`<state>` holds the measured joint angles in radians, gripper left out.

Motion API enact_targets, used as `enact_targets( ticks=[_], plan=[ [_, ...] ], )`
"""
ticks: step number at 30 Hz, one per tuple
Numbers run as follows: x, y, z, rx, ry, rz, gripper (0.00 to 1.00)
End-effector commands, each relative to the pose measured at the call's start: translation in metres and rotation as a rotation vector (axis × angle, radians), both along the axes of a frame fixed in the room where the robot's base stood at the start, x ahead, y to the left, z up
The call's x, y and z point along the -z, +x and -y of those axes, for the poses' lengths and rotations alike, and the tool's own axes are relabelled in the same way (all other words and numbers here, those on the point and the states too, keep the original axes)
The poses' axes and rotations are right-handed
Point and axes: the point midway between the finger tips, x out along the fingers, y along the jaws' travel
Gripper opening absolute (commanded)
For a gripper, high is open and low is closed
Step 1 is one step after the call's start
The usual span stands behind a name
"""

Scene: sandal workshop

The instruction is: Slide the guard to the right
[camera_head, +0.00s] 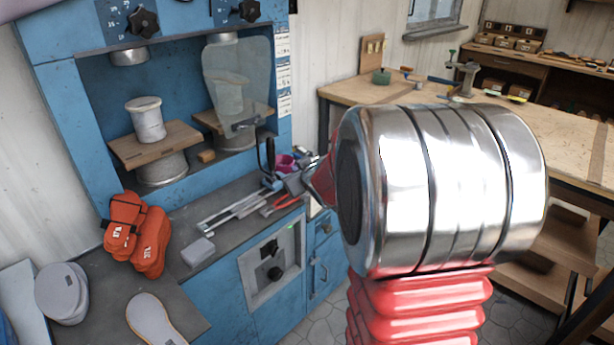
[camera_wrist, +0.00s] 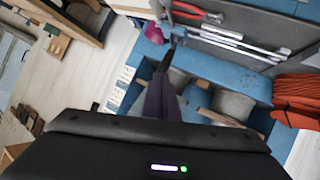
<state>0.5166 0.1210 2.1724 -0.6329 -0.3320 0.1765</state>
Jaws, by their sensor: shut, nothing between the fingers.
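The guard (camera_head: 226,75) is a clear, greyish panel in the blue machine in the head view. It hangs in front of the right-hand station, and the pedestal behind shows through it. A dark handle (camera_head: 243,125) sits at its lower right edge. My gripper shows in the wrist view (camera_wrist: 168,62) as dark fingers, closed together and empty, pointing towards the machine. In the head view my silver wrist hides most of the gripper, and I cannot tell whether it touches the guard. The guard is not clear in the wrist view.
Metal tools (camera_head: 238,209) and a pink item (camera_head: 286,163) lie below the machine opening. A wooden bench (camera_head: 350,92) stands at the right.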

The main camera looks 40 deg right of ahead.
Motion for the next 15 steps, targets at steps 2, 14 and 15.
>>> enact_targets(
  ticks=[2,14,15],
  plan=[
    [-0.013,-0.01,-0.018,0.018,0.004,-0.023,0.0],
    [-0.041,-0.087,-0.101,0.09,0.084,-0.182,0.0],
    [-0.042,-0.096,-0.11,0.091,0.096,-0.2,0.0]
  ],
)
